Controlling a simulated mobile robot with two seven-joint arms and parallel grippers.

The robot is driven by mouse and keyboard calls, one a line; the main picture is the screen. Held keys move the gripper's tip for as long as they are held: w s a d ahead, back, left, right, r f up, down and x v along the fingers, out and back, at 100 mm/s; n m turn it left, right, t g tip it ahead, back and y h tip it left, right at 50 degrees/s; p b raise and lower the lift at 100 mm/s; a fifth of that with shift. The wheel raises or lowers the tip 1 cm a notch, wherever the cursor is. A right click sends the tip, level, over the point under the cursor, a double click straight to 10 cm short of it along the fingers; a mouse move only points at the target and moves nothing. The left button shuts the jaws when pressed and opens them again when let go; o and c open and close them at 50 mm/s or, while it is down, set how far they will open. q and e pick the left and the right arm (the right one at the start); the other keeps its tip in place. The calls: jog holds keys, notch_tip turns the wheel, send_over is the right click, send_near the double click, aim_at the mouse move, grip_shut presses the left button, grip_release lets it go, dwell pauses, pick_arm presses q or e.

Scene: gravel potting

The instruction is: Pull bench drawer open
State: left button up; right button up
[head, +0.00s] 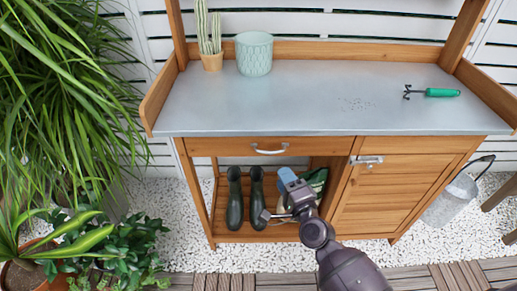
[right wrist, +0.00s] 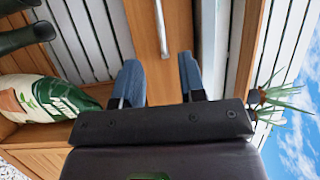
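The bench drawer (head: 225,147) is a wooden front under the left part of the metal worktop and looks shut, flush with the frame. Its pale bar handle (head: 270,150) runs across its middle. My right gripper (head: 287,181) is below and in front of the handle in the head view. In the right wrist view, my right gripper (right wrist: 160,70) has its two blue fingers apart with nothing between the tips. The handle (right wrist: 161,27) lies ahead of the fingertips, lined up with the gap and apart from them. My left gripper is not in view.
A cupboard door (head: 385,190) with a latch is right of the drawer. Dark boots (head: 235,200) and a bag (head: 318,181) stand on the lower shelf. A green pot (head: 254,55), a cactus (head: 211,60) and a hand fork (head: 440,92) are on the worktop. Plants crowd the left.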

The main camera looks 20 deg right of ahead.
aim_at(268, 152)
jog(key=w, duration=0.3)
jog(key=w+a, duration=0.1)
jog(key=w, duration=0.6)
jog(key=shift+w+a+r+b, duration=0.15)
jog(key=shift+w+r+b, duration=0.1)
jog(key=shift+b, duration=0.1)
grip_shut()
